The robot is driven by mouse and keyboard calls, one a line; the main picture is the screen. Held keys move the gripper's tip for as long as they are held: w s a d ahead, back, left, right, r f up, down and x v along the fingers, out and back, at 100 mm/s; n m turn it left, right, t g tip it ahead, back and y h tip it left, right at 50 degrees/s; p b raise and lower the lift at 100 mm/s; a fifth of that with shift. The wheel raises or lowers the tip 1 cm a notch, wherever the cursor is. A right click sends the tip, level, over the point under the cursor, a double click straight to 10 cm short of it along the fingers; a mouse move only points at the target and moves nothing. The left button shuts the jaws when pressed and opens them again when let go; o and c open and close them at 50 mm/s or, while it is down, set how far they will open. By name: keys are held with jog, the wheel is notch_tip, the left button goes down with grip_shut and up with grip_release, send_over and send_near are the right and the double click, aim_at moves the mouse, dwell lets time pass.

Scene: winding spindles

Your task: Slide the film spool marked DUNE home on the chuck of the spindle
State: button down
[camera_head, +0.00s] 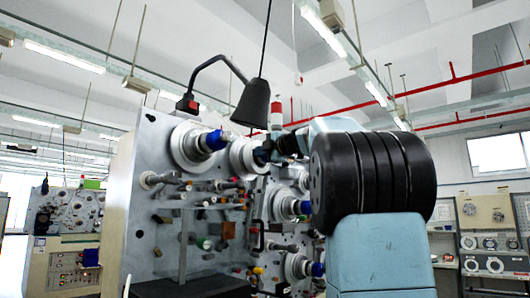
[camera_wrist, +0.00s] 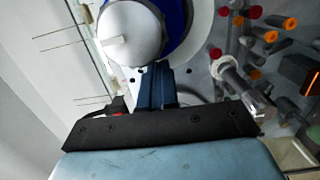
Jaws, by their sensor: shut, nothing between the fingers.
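The grey machine panel (camera_head: 150,190) carries several spindles with pale discs and blue chucks. One pale disc with a blue chuck (camera_head: 213,140) is at its upper left; another pale disc (camera_head: 243,157) is just right of it, partly behind my gripper (camera_head: 266,155). In the wrist view my gripper (camera_wrist: 155,75) is shut and empty, its dark fingers together. Its tips lie over the lower edge of a white round hub (camera_wrist: 131,32) with a blue ring (camera_wrist: 178,22) and a pale disc (camera_wrist: 202,35) behind it. I cannot tell whether they touch. No DUNE lettering is readable.
Coloured pegs (camera_wrist: 265,34) and a metal roller (camera_wrist: 243,88) stick out of the panel right of my gripper. A black lamp (camera_head: 252,103) hangs above the panel. Another machine (camera_head: 65,235) stands at far left, and a wall rack (camera_head: 485,235) at far right.

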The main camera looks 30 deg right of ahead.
jog(key=shift+w+a, duration=0.25)
jog(key=shift+w, duration=0.35)
jog(key=shift+w+a, duration=0.2)
jog(key=shift+w, duration=0.25)
jog(key=shift+s, duration=0.1)
dwell(0.4)
jog(key=shift+d+v, duration=0.25)
jog(key=shift+v, duration=1.55)
